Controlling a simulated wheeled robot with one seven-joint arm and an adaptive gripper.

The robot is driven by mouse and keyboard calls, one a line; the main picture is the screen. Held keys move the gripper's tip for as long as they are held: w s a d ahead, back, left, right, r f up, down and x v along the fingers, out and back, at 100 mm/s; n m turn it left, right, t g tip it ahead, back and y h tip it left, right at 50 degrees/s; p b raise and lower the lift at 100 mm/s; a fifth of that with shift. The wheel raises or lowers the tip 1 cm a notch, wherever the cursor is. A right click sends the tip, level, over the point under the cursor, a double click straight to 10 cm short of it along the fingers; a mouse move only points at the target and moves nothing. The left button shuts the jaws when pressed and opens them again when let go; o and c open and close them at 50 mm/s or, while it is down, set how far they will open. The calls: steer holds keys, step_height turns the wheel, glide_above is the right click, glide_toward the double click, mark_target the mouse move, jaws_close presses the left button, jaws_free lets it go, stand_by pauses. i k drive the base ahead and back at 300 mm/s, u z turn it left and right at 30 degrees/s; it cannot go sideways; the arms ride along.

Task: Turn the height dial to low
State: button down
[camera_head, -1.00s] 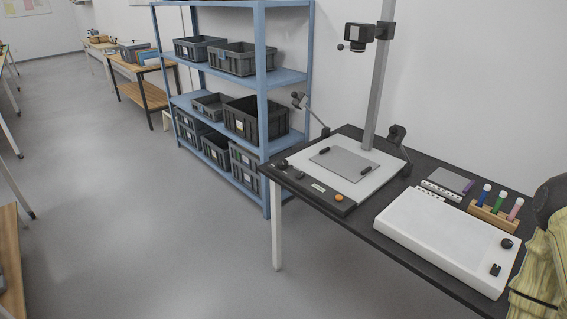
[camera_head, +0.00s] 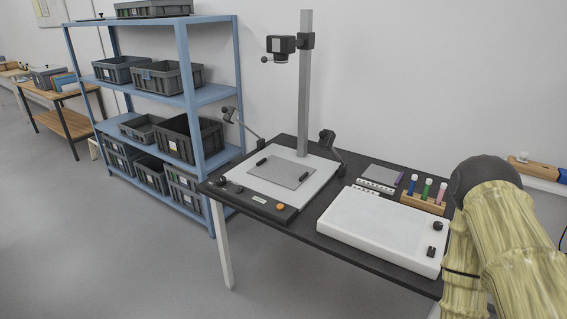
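A copy stand stands on the black table, with a black camera (camera_head: 281,44) on a grey upright column (camera_head: 304,90). Its base has a dark front panel (camera_head: 251,202) with small dark knobs (camera_head: 223,181) at its left end and an orange button (camera_head: 280,207) at its right. A white light box (camera_head: 370,228) lies to the right, with a round black knob (camera_head: 437,226) and a black switch (camera_head: 431,252) at its right end. I cannot tell which knob is the height dial, and no setting is readable. My arm shows at the right; my gripper is out of view.
The black table (camera_head: 328,256) also holds a wooden rack (camera_head: 423,203) of coloured-capped markers and a grey plate (camera_head: 380,175). A blue shelf (camera_head: 190,95) with grey crates stands left of the table. Open grey floor (camera_head: 110,255) lies in front.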

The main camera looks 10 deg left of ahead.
mark_target(220, 180)
steer(key=u, duration=1.9)
steer(key=i, duration=2.15)
steer(key=z, duration=1.45)
